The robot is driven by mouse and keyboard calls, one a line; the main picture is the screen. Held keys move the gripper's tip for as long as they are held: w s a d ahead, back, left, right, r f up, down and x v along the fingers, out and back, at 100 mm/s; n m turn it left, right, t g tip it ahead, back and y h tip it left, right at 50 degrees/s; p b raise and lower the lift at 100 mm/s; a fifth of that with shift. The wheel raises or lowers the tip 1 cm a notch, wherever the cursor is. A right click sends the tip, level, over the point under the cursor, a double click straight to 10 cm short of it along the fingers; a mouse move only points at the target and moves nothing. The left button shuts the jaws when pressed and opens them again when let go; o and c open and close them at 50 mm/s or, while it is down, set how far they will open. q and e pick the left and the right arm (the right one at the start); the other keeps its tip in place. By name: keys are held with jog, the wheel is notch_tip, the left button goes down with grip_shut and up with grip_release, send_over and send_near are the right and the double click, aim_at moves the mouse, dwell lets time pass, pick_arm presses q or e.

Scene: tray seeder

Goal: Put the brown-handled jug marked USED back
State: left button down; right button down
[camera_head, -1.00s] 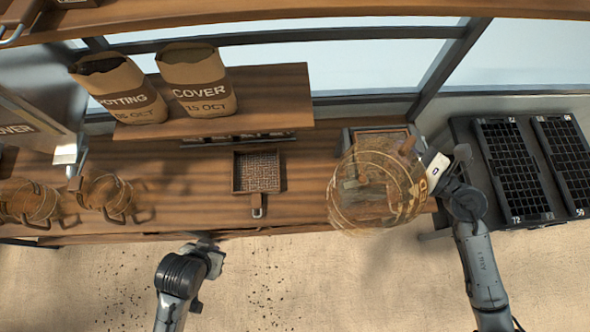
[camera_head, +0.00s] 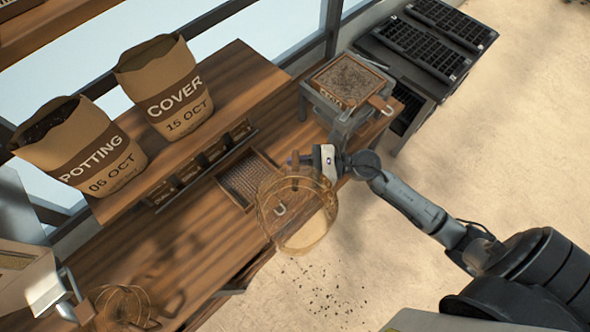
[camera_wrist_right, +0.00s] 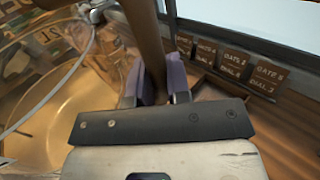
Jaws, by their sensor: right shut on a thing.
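My right gripper (camera_head: 298,160) is shut on the brown handle (camera_wrist_right: 148,45) of a clear jug (camera_head: 297,212). The jug hangs over the front edge of the bench, and the small tray shows through and behind it. In the right wrist view the two purple-tipped fingers (camera_wrist_right: 161,84) close on the handle, with the clear jug wall (camera_wrist_right: 60,110) to the left. I cannot read a USED mark on it now. Another clear jug (camera_head: 122,305) stands on the bench at the lower left. My left gripper is not in view.
Paper sacks marked POTTING (camera_head: 90,150) and COVER (camera_head: 170,90) stand on a raised shelf. Labelled gate and dial plates (camera_wrist_right: 235,62) sit under it. A soil-filled box on a stand (camera_head: 347,80) and black cell trays (camera_head: 430,35) are at the upper right. Bench between the jugs is clear.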

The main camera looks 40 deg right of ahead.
jog(key=s+d+f+m+t+h+b, duration=0.2)
jog(key=f+b, duration=0.5)
jog(key=f, duration=0.2)
jog(key=s+d+f+m+t+h+b, duration=0.1)
jog(key=s+d+f+h+b, duration=0.15)
jog(key=f+b, duration=0.55)
jog(key=s+d+f+m+t+h+b, duration=0.1)
jog(key=d+f+m+t+h+b, duration=0.15)
jog(key=f+b, duration=0.55)
jog(key=s+d+f+m+g+h+b, duration=0.1)
jog(key=s+d+f+m+g+h, duration=0.15)
jog(key=d+m+h, duration=1.25)
jog(key=shift+w+d+f+n+h+b, duration=0.35)
jog(key=shift+w+f+h+b, duration=0.3)
jog(key=shift+w, duration=2.05)
jog(key=shift+w+d+f+n+h+b, duration=0.1)
jog(key=shift+w+f+n+h+b, duration=0.55)
jog(key=shift+w, duration=2.1)
jog(key=shift+w+d+f+n+h+b, duration=0.35)
jog(key=shift+w+f+b, duration=0.4)
jog(key=shift+w, duration=1.95)
jog(key=shift+a, duration=0.1)
jog(key=c, duration=1.1)
grip_release()
jog(key=shift+f, duration=0.1)
